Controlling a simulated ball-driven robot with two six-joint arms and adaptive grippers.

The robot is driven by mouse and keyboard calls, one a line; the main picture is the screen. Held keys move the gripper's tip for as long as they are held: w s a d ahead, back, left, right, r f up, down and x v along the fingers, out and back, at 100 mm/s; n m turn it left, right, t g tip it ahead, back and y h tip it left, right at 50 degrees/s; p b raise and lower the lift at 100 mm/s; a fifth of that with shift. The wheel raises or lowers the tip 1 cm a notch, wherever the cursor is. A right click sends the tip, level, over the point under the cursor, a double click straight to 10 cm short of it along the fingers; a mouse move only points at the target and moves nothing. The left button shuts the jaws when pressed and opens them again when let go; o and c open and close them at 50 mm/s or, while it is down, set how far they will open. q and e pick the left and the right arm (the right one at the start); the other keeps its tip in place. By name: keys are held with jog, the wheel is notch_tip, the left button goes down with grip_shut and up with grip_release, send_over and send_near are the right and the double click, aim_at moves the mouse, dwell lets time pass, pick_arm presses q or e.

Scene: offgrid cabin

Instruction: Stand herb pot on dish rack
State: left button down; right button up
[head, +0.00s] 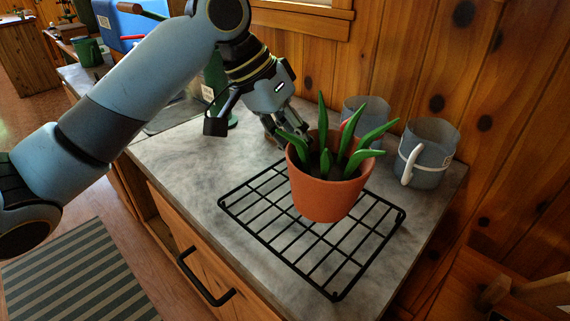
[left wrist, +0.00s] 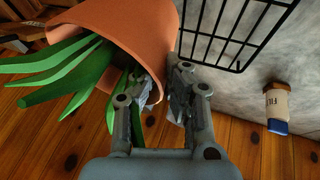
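The herb pot (head: 325,190) is an orange terracotta pot with long green leaves, upright over the black wire dish rack (head: 335,295) in the head view. I cannot tell whether its base touches the wires. My left gripper (head: 275,128) is at the pot's far left rim. In the left wrist view its fingers (left wrist: 160,90) are close together on the wall of the herb pot (left wrist: 125,28), one inside the rim and one outside. The dish rack (left wrist: 238,38) also shows beside the pot there. Leaves partly hide the fingertips in the head view. My right gripper is not in view.
Two grey mugs (head: 428,160) stand behind and right of the pot, near the wood wall. A labelled jar with a blue cap (left wrist: 277,108) stands on the counter in the left wrist view. The counter (head: 190,165) left of the rack is bare.

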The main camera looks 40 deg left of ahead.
pick_arm(q)
jog(key=a+f, duration=0.1)
jog(key=f, duration=0.1)
jog(key=a+f, duration=0.2)
jog(key=w+a+f, duration=0.1)
jog(key=f, duration=0.1)
jog(key=shift+a+f+p, duration=0.15)
jog(key=shift+f+p, duration=0.15)
jog(key=shift+f, duration=0.05)
jog(key=c, duration=1.5)
grip_release()
jog(key=v, duration=1.2)
